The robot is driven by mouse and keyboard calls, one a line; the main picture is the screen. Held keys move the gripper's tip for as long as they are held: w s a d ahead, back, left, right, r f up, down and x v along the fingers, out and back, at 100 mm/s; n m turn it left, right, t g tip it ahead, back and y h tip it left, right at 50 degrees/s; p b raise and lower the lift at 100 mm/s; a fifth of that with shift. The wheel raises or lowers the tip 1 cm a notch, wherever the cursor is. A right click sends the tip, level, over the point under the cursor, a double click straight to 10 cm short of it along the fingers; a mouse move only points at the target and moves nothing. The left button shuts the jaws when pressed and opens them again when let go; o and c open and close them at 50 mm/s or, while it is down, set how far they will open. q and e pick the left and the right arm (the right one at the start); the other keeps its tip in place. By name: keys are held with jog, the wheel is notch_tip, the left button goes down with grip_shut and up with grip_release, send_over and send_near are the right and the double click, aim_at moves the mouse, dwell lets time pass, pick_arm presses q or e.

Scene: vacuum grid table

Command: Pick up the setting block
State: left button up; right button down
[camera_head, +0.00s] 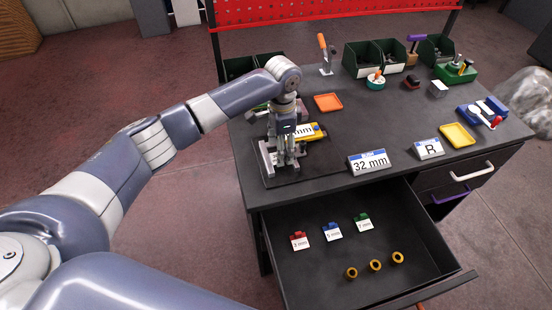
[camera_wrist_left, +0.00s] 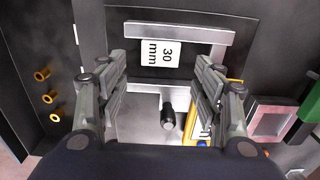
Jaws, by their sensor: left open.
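My left gripper (camera_head: 286,162) points down over the left part of the table; in the left wrist view its fingers (camera_wrist_left: 162,72) are apart with nothing clamped between them. Below them is a silvery metal frame (camera_wrist_left: 180,30) with a white "30 mm" label (camera_wrist_left: 160,54) inside it. A bare metal plate (camera_wrist_left: 138,112) with a black knob (camera_wrist_left: 168,118) lies nearer the wrist. The frame's metal also shows beside the fingers in the head view (camera_head: 267,156). I cannot tell for certain which part is the setting block. My right gripper is not in view.
A yellow-and-blue labelled piece (camera_head: 316,133) stands close to the gripper. A "32 mm" sign (camera_head: 369,162) and an "R" sign (camera_head: 429,148) stand along the front. The open drawer (camera_head: 330,268) holds small tagged pieces and brass rings (camera_head: 375,265). Green bins (camera_head: 375,56) stand behind.

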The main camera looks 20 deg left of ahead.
pick_arm(q)
notch_tip(320, 180, down, 4)
jog(key=shift+s+a+r+p, duration=0.1)
jog(key=shift+p, duration=0.4)
jog(key=shift+c, duration=1.4)
jog(key=c, duration=0.9)
jog(key=shift+c, duration=0.4)
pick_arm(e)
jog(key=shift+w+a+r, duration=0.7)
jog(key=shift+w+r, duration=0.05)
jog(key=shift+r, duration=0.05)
pick_arm(q)
jog(key=shift+r, duration=0.1)
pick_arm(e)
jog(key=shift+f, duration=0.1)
